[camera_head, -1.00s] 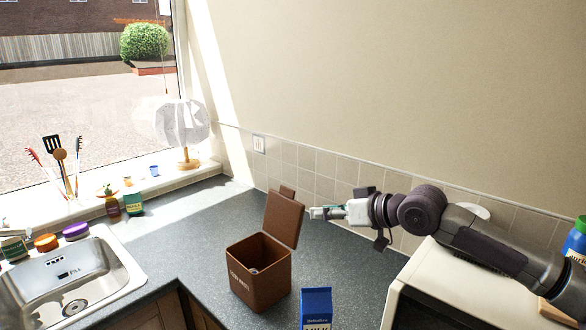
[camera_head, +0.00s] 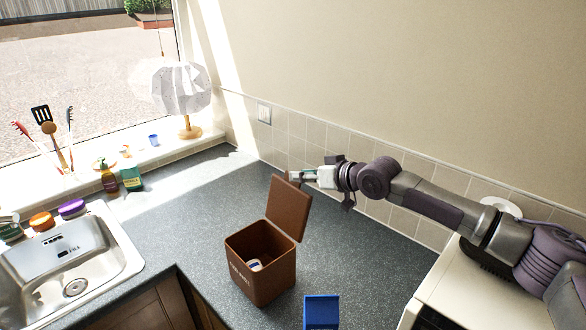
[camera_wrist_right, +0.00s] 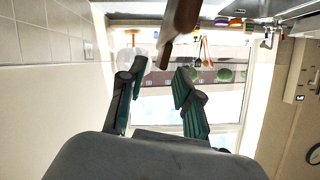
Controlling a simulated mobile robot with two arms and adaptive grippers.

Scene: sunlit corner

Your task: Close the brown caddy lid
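The brown caddy (camera_head: 262,284) stands on the dark worktop with its mouth open. Its lid (camera_head: 288,210) is raised and leans back at the rear right edge. A small pale object (camera_head: 255,265) lies inside the caddy. My right gripper (camera_head: 297,177) is beside the lid's upper edge, on its right and rear side, with nothing held. In the right wrist view its two fingers (camera_wrist_right: 158,92) are apart, and the brown lid's edge (camera_wrist_right: 181,22) shows just beyond them. I cannot tell whether they touch it. My left gripper is not in view.
A blue carton (camera_head: 321,312) stands in front right of the caddy. A white appliance (camera_head: 480,290) is at the right under my right arm. The sink (camera_head: 75,262) is at the left. The tiled wall (camera_head: 310,145) runs close behind. Worktop left of the caddy is clear.

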